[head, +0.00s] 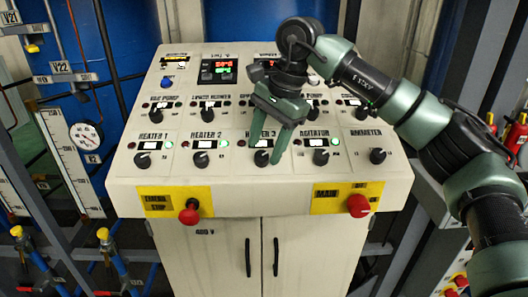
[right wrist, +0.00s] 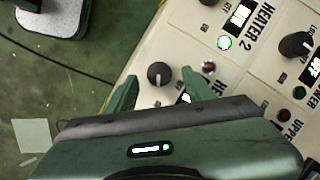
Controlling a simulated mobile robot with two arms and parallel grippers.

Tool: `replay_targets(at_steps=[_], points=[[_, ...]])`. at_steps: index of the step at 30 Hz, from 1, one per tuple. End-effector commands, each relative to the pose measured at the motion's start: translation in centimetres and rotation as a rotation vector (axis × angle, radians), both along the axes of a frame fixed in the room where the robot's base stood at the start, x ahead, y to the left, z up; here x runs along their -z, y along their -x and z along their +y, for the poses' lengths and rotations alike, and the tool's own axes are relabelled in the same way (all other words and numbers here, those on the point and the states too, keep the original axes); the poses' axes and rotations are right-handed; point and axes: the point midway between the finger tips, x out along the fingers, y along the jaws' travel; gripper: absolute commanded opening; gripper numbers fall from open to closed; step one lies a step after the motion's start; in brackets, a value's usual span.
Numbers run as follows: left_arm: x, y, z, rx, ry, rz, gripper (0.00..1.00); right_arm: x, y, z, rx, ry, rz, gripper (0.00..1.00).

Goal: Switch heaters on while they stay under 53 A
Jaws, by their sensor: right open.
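The heater 1 knob (head: 142,160), heater 2 knob (head: 201,160) and heater 3 knob (head: 262,158) sit in the lower row of the sloping panel. Green lamps glow at heater 1 (head: 168,144) and heater 2 (head: 224,143). My right gripper (head: 269,157) points down at the heater 3 knob. In the right wrist view its open fingers (right wrist: 159,77) stand either side of the heater 3 knob (right wrist: 159,74); I cannot tell whether they touch it. A dark red lamp (right wrist: 208,68) shows beside it; the rest is partly hidden. The display (head: 218,70) has digits too small to read.
The agitator knob (head: 320,158) and manometer knob (head: 377,156) are to the right, and another knob row is above. A red emergency stop (head: 189,212) and red main switch (head: 359,206) stick out from the front edge. My right arm covers the panel's upper right.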

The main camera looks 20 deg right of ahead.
Motion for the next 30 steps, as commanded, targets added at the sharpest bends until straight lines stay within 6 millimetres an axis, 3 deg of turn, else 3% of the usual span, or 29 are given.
replay_targets(at_steps=[6, 12, 30], points=[[0.9, 0.0, 0.0, 0.000, 0.000, 0.000, 0.54, -3.6, 0.6, -0.8, 0.002, -0.002, -0.003, 0.53], [1.0, 0.0, 0.0, 0.000, 0.000, 0.001, 0.54, -5.3, 0.9, -1.3, 0.001, -0.001, -0.001, 0.53], [1.0, -0.1, 0.0, -0.001, 0.001, -0.002, 0.54, -5.5, 0.9, -1.3, 0.001, -0.001, -0.001, 0.53]])
